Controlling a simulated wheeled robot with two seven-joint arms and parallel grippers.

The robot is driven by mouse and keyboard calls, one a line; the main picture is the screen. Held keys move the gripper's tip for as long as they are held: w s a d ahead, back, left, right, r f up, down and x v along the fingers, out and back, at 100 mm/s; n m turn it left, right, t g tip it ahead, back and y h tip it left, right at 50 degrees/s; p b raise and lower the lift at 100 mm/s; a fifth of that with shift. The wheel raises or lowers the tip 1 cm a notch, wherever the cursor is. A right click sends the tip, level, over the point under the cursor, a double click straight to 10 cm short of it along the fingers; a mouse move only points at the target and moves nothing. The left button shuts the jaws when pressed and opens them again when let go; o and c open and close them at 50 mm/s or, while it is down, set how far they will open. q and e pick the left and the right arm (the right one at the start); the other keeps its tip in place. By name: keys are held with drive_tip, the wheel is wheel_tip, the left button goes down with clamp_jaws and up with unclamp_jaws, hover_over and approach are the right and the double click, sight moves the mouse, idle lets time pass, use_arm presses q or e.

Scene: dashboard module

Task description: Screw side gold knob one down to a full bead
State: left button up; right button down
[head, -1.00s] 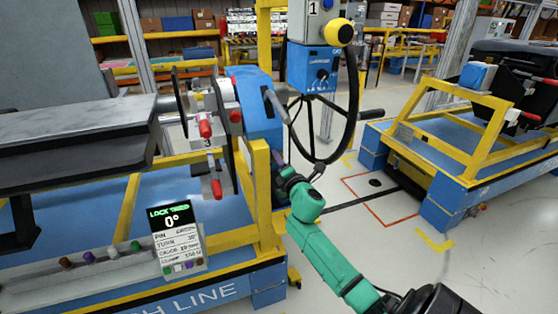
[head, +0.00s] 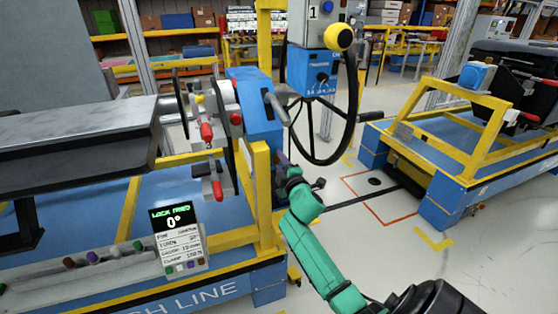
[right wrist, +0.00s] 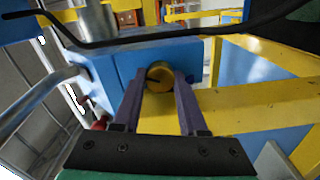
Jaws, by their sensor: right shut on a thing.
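The side gold knob (right wrist: 158,78) sits on the blue housing in the right wrist view, its round gold face with a dark slot turned toward the camera. The two purple fingers of my right gripper (right wrist: 160,95) stand on either side of the knob and are shut on it. In the head view my green right arm reaches up to the yellow frame, and the right gripper (head: 283,162) is small at the side of the blue housing (head: 262,125). The knob is hidden there. I cannot make out any bead around the knob. My left gripper is not in view.
A black handwheel (head: 352,110) stands close above the right gripper. A yellow post (head: 262,190) is just left of it. A display (head: 178,238) reads 0°. Red-tipped clamp handles (head: 206,132) are further left. Open floor lies to the right.

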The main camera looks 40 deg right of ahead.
idle(0.3)
drive_tip(key=shift+c, duration=2.2)
unclamp_jaws()
drive_tip(key=v, duration=1.4)
drive_tip(key=shift+s, duration=0.25)
drive_tip(key=shift+a, duration=0.15)
